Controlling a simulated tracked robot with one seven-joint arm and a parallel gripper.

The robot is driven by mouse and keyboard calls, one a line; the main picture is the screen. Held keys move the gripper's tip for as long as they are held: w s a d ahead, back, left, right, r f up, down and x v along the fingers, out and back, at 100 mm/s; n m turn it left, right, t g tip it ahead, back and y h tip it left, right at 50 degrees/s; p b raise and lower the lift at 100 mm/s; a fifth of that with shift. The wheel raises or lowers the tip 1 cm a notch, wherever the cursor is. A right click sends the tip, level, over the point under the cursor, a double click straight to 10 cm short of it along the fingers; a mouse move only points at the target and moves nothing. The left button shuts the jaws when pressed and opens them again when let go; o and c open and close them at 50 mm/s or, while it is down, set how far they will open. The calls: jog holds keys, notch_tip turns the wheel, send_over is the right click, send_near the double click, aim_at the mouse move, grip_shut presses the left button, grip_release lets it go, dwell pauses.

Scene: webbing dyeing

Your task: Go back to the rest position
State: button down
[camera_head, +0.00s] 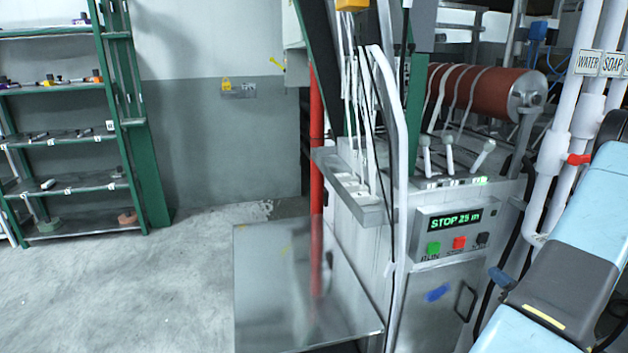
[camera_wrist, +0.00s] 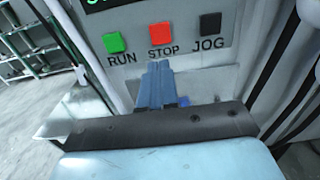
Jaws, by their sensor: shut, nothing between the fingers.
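In the wrist view my gripper (camera_wrist: 160,66) is shut and empty. Its two blue fingers lie together, with the tips just below the red STOP button (camera_wrist: 161,34) in the picture; I cannot tell how far they are from the panel. The green RUN button (camera_wrist: 114,43) is to the left and the black JOG button (camera_wrist: 210,24) to the right. In the head view my light blue arm covers the lower right side. The machine's control panel (camera_head: 420,223) stands left of it, with a lit display (camera_head: 455,220) reading "STOP 25 m".
White WATER and SOAP pipes (camera_head: 575,130) with a red valve handle stand close behind my arm. White levers (camera_head: 448,155) and a red-brown roller (camera_head: 470,95) are above the panel. A metal plate (camera_head: 275,290) is left of the machine. Floor before the green shelf (camera_head: 70,135) is clear.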

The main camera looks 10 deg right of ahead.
jog(key=w+a+r+n+g+y, duration=0.2)
jog(key=w+a+r+n+y, duration=0.1)
jog(key=a+r+n+y, duration=0.25)
jog(key=w+a+r+n+g+y, duration=0.2)
jog(key=a+r+n+g+y, duration=0.15)
jog(key=a+r, duration=0.4)
jog(key=s+a+r+n+g, duration=0.1)
jog(key=a+r+n+g, duration=0.15)
jog(key=a, duration=0.25)
jog(key=s+a+r+n+g+y, duration=0.1)
jog(key=a+r+n+g, duration=0.1)
jog(key=a+n, duration=0.3)
jog(key=s+a+r+n+g, duration=0.1)
jog(key=a+r+n+g, duration=0.1)
jog(key=a, duration=0.4)
jog(key=s+a+r+n+g+h, duration=0.5)
jog(key=s+a+r+n+h, duration=0.1)
jog(key=s+a+n, duration=0.35)
jog(key=s+r+n+t+h, duration=0.4)
jog(key=s+r+n+h, duration=0.1)
jog(key=s+r+n, duration=0.2)
jog(key=shift+a+r+t+h, duration=0.2)
jog(key=shift+a+t+h, duration=0.1)
jog(key=shift+a, duration=0.1)
